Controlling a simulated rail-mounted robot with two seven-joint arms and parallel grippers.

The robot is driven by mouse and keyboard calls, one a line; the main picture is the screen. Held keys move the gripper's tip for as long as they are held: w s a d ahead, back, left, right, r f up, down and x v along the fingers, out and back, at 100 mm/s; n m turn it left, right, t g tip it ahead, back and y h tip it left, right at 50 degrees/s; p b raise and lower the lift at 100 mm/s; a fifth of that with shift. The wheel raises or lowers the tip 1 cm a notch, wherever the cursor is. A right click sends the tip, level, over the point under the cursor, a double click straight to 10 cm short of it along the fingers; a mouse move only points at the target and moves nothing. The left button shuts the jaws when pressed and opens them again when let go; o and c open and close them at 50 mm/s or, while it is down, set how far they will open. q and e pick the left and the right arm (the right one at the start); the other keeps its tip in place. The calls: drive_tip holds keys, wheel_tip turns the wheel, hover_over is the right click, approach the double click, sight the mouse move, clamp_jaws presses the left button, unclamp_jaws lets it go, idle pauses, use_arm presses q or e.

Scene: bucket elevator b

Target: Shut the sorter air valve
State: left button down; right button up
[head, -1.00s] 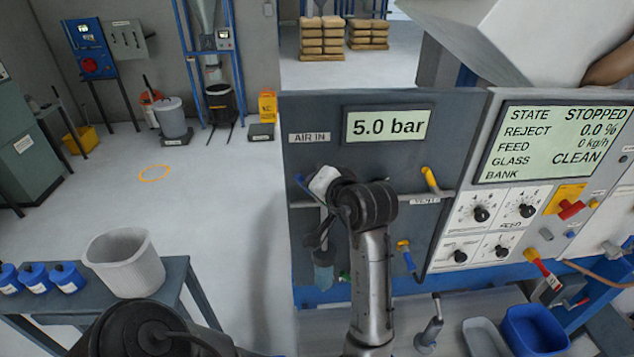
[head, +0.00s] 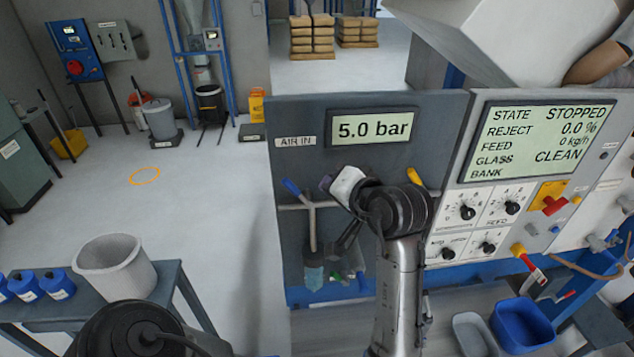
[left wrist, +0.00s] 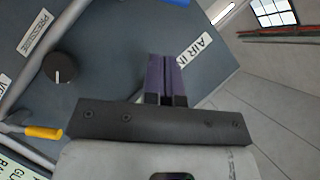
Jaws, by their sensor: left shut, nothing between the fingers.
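The AIR IN valve has a blue lever (head: 290,187) on a grey pipe at the left of the dark panel (head: 435,125). The lever slants up and left from the pipe. A small blue end shows at the top edge of the left wrist view (left wrist: 179,2). My left gripper (head: 325,183), with purple fingers (left wrist: 167,76), is shut and empty. In the head view it appears just right of the lever, apart from it. The gauge (head: 372,128) above reads 5.0 bar. My right gripper is not in view.
A yellow vent lever (head: 414,176) is partly hidden behind my left wrist. The sorter screen (head: 540,135) reads STOPPED, with knobs below it. A blue bin (head: 523,325) sits lower right. A bench with a white bucket (head: 116,268) stands left. The floor between is open.

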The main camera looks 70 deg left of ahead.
use_arm(q)
drive_tip(key=v, duration=0.5)
drive_tip(key=shift+w+d+b, duration=0.1)
drive_tip(key=shift+b, duration=0.3)
idle(0.4)
